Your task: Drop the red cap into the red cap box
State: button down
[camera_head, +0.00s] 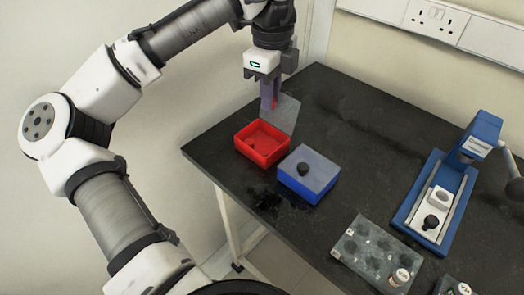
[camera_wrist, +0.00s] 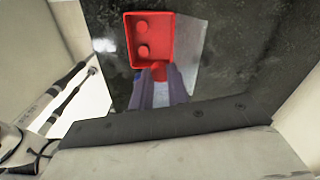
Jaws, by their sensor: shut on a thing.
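The red cap box (camera_head: 243,153) is an open red tray near the left edge of the black bench. In the wrist view the red cap box (camera_wrist: 129,28) holds two round red caps (camera_wrist: 142,40). My gripper (camera_head: 269,107) points down above the bench, just behind the box. A red cap (camera_head: 274,104) shows between its fingers. In the wrist view my gripper (camera_wrist: 158,74) is shut on this red cap (camera_wrist: 159,70), close to the near wall of the box. The fingers hide part of the cap.
A grey plate (camera_head: 287,113) lies behind the red box. A blue box (camera_head: 303,190) with a grey top and a black knob stands to its right. A rack (camera_head: 365,262) and a blue press (camera_head: 404,211) stand further right. The back middle of the bench is clear.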

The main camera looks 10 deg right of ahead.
jog(key=shift+f+b, duration=1.05)
jog(key=shift+f, duration=0.4)
jog(key=c, duration=1.3)
grip_release()
notch_tip(320, 180, up, 14)
jog(key=p, duration=0.3)
